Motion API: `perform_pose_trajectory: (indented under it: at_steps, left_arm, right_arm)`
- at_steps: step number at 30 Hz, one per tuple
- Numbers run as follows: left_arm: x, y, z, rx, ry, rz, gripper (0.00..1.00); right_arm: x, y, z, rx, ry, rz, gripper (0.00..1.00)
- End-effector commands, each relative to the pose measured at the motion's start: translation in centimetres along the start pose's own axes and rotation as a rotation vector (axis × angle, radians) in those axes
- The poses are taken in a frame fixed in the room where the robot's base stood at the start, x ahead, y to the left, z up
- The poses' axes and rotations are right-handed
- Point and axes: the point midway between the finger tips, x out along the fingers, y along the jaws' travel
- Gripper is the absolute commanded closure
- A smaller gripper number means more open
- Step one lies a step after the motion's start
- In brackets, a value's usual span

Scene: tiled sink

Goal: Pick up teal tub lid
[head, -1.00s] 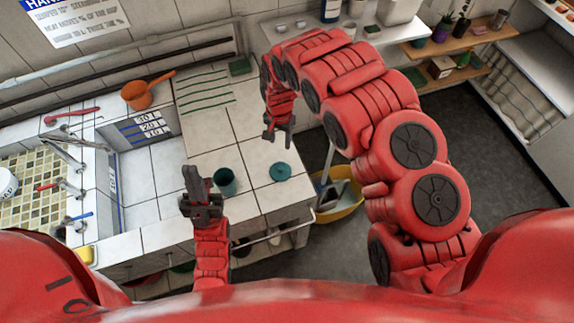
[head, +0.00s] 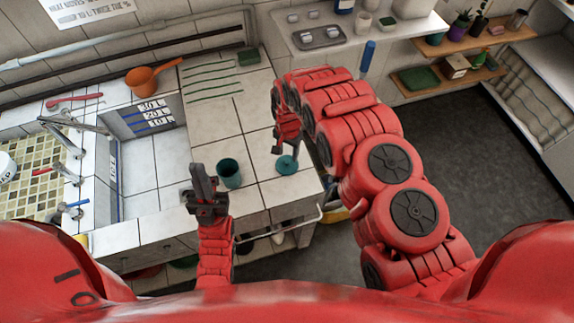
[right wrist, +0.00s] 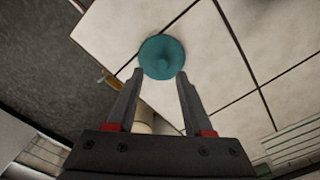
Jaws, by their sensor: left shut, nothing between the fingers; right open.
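The teal tub (head: 229,174) stands upright and open to the left of the lid. My left gripper (head: 200,182) is shut and empty, just left of the tub.
An orange scoop (head: 146,78) lies at the back of the counter by the tiled basin (head: 140,165). A green sponge (head: 249,57) is at the back. Shelves (head: 460,45) with pots stand at the right. A yellow basin (head: 338,213) is partly hidden beyond the counter edge.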

Motion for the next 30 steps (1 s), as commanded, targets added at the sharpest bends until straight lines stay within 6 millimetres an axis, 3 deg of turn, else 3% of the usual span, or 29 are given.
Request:
perform_pose_trajectory:
  at_steps: [11, 18, 20, 27, 30]
  left_arm:
    - [-1.9, 0.1, 0.3, 0.000, 0.000, 0.000, 1.00]
    - [-1.9, 0.1, 0.3, 0.000, 0.000, 0.000, 1.00]
    - [-1.9, 0.1, 0.3, 0.000, 0.000, 0.000, 1.00]
    - [-1.8, 0.1, 0.3, 0.000, 0.000, 0.000, 1.00]
    - [-1.9, 0.1, 0.3, 0.000, 0.000, 0.000, 1.00]
  right_arm:
    - [5.0, -0.2, 0.1, 0.000, -0.002, 0.002, 0.48]
    - [5.1, -0.3, 0.0, 0.000, 0.000, 0.000, 0.48]
    - [5.1, -0.3, 0.0, 0.000, 0.000, 0.000, 0.56]
    - [5.1, -0.3, 0.0, 0.000, 0.000, 0.000, 0.99]
    - [5.1, -0.3, 0.0, 0.000, 0.000, 0.000, 1.00]
